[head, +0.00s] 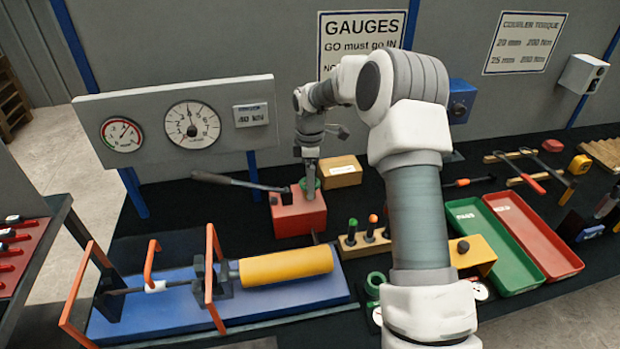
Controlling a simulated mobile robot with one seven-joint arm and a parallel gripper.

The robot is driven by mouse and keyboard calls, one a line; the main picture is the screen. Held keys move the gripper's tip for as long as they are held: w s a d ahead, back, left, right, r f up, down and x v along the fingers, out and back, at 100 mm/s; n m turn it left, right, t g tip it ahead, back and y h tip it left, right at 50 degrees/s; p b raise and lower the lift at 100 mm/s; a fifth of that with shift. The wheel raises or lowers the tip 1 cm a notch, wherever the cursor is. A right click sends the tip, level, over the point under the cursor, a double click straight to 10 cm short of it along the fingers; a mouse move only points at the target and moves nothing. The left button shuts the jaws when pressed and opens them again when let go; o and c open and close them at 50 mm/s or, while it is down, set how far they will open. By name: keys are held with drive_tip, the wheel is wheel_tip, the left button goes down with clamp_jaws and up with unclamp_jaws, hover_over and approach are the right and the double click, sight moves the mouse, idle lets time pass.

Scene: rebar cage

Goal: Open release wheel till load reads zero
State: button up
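The red hand pump (298,214) stands on the dark bench with a long dark lever (232,181) reaching left. A small green part, apparently the release wheel (311,184), shows at the top of the pump. My gripper (309,174) points down right at this green part; its fingers are too small and hidden to tell whether they grip it. The load display (250,114) on the grey panel shows a kN figure, too small to read surely. The white dial (192,124) has its needle near the top; the red-edged dial's (122,134) needle points up right.
A blue test bed (290,296) with a yellow cylinder (286,266) and orange handles fills the front left. A cardboard box (340,171) sits behind the pump. Green (464,206) and red (573,264) trays lie right. My arm hides part of the middle.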

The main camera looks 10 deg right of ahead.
wheel_tip(320, 180, up, 18)
drive_tip(key=shift+f, duration=0.25)
idle(0.4)
